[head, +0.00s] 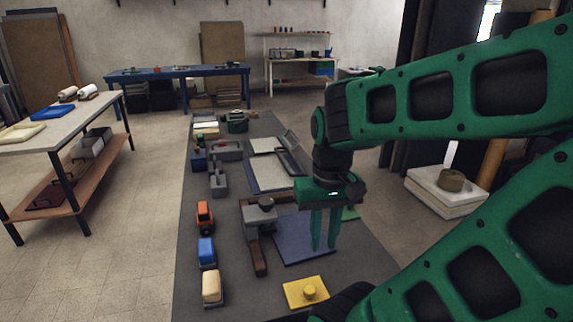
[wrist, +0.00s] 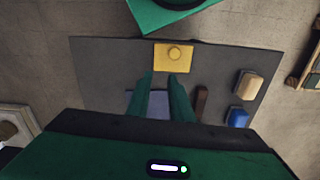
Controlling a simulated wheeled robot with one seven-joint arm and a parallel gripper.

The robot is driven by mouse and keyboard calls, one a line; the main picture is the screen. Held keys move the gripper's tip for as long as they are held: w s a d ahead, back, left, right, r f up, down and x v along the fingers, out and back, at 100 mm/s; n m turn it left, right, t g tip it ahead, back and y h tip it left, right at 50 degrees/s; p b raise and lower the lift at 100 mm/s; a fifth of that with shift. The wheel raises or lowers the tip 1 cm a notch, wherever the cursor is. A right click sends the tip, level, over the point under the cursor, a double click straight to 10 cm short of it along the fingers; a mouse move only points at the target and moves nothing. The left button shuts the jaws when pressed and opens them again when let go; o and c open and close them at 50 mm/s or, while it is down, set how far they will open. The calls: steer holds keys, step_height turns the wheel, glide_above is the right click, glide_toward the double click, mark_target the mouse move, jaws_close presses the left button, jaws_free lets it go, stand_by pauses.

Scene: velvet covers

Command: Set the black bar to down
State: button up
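What looks like the black bar (head: 289,161) is a dark strip along the right side of a pale flat board (head: 268,175), in the middle of the long dark table in the head view. I cannot tell clearly whether it is raised or down. It does not show in the wrist view. My green gripper (head: 324,248) points downward above the blue mat, nearer to me than the bar and to its right. In the wrist view my gripper (wrist: 160,76) shows a gap between its two fingers, with nothing held.
Around my gripper are a blue mat (head: 295,243), a yellow plate with a knob (head: 307,292) and a grey tool with a brown handle (head: 259,258). Orange (head: 204,213), blue (head: 206,250) and cream (head: 211,287) blocks line the left edge. Grey fixtures (head: 218,180) stand farther back.

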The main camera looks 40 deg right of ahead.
steer(key=w+d+h, duration=0.2)
steer(key=w+d, duration=0.9)
steer(key=w, duration=0.3)
steer(key=n+g+h, duration=0.1)
steer(key=n+h, duration=0.3)
steer(key=h, duration=0.9)
glide_toward(283, 162)
steer(key=shift+w+d+f, duration=0.2)
steer(key=shift+w+d, duration=0.2)
steer(key=shift+w, duration=0.45)
steer(key=x, duration=1)
steer(key=shift+d+f, duration=0.25)
steer(key=shift+d, duration=0.1)
jaws_close()
